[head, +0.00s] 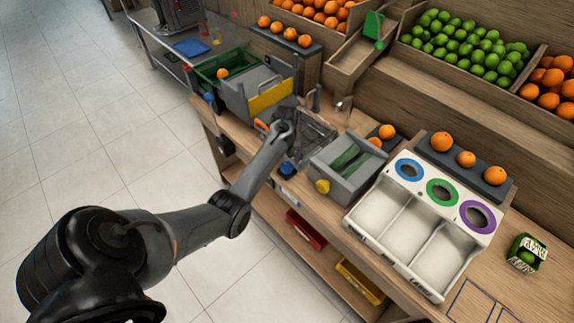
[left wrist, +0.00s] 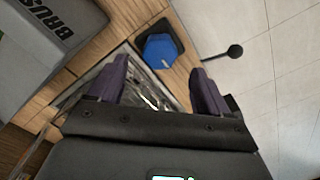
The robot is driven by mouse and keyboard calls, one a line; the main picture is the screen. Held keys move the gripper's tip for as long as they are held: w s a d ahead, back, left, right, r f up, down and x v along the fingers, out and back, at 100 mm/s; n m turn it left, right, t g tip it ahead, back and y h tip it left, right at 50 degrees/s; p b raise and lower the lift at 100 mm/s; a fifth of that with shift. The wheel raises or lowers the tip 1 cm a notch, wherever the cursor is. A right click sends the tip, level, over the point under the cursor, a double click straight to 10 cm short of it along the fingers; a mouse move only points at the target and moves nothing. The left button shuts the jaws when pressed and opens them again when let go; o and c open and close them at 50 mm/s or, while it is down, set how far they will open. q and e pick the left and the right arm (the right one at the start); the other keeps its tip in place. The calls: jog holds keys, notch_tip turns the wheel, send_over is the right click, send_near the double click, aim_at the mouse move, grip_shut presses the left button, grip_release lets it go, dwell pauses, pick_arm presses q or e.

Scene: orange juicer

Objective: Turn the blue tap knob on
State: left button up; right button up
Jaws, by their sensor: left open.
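The blue tap knob (left wrist: 160,50) is a faceted blue cap on a dark base, shown in the left wrist view just beyond my fingertips. In the head view a blue knob (head: 287,169) sits at the counter's front edge, beside the grey box. My left gripper (left wrist: 158,76) is open and empty, with its two dark purple fingers apart. The knob appears between the finger lines, and no contact shows. In the head view the left gripper (head: 284,128) is over the metal tray area, its fingertips mostly hidden by the arm. My right gripper is not in view.
A grey brush box (head: 347,165) with a yellow knob stands right of the left gripper. A black ball-ended lever (left wrist: 235,51) sticks out past the counter edge. A grey bin with a yellow panel (head: 270,97) stands behind. Free floor lies in front of the counter.

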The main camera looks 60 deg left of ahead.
aim_at(287, 165)
pick_arm(q)
jog(key=shift+f+b, duration=0.3)
jog(key=shift+f, duration=2.4)
jog(key=c, duration=1)
